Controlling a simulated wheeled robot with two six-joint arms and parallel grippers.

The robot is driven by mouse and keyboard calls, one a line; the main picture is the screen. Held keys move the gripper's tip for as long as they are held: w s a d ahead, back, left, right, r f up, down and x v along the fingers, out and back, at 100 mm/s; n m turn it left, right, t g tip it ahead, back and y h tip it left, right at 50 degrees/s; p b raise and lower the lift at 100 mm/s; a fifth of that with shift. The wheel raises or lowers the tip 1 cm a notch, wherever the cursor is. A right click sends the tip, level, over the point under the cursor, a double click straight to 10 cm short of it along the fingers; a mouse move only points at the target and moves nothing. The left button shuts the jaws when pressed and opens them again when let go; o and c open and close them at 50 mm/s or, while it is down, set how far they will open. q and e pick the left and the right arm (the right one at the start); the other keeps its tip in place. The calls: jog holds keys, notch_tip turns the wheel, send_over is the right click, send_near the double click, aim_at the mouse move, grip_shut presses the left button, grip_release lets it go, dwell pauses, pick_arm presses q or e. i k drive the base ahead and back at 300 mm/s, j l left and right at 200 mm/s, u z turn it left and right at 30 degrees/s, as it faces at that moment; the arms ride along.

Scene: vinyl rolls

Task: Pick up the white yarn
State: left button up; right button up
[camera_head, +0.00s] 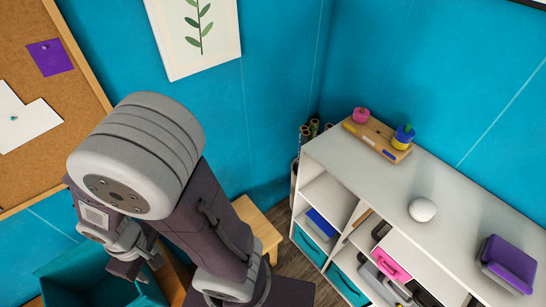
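The white yarn (422,209) is a round white ball resting on the top of a white shelf unit (465,222), right of the middle of the view. It is in plain sight and nothing touches it. My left arm fills the left part of the view, and what looks like its gripper (135,266) hangs low at the left, far from the yarn. Its fingers are too small and dark to tell open from shut. My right gripper is not in view.
A wooden board (377,138) with pink, blue and yellow pieces lies at the shelf's back end. A purple box (510,262) sits on top, right of the yarn. The shelf top around the yarn is bare. A teal bin (85,280) stands lower left, near a wooden stool (257,226).

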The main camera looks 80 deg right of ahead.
aim_at(422, 209)
jog(key=z, duration=4.35)
